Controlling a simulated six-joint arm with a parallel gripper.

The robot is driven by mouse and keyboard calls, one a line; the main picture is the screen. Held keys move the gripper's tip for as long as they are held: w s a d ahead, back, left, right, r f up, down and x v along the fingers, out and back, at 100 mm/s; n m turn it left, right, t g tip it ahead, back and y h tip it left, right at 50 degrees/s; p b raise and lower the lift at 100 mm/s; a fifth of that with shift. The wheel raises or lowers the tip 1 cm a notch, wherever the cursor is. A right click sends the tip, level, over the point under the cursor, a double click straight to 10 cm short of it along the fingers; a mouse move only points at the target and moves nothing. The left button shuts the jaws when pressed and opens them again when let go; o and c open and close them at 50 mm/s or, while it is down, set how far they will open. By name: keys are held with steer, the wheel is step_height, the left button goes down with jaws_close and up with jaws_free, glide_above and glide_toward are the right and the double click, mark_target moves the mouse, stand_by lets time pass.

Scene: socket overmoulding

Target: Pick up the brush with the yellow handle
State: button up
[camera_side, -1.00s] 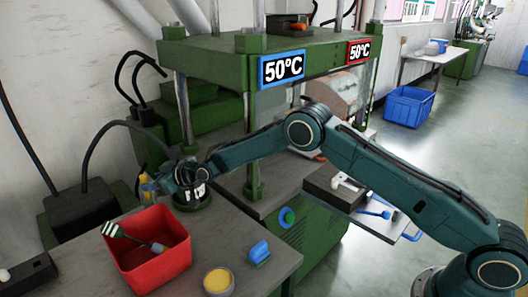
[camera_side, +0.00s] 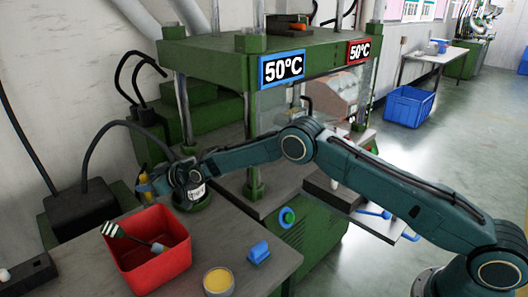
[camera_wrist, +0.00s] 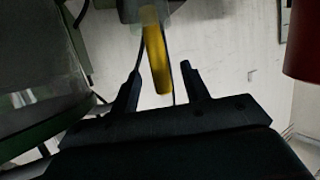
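The yellow handle of the brush (camera_wrist: 157,60) shows in the wrist view, running down from a grey block at the top edge. In the side view a small yellow part (camera_side: 146,187) shows just left of my gripper (camera_side: 160,182), beside the press. In the wrist view the two dark fingers of my gripper (camera_wrist: 161,70) are spread apart, with the lower end of the handle between their tips. A gap shows on both sides of the handle. The brush head cannot be made out.
A red bin (camera_side: 155,258) with a striped tool (camera_side: 120,234) in it stands on the bench in front of my gripper. A yellow-topped jar (camera_side: 219,280) and a blue block (camera_side: 259,251) stand right of it. The green press (camera_side: 255,120) rises behind my arm.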

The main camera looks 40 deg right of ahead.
jaws_close()
steer(key=shift+r, duration=0.1)
step_height(320, 180, up, 20)
stand_by(0.8)
stand_by(0.4)
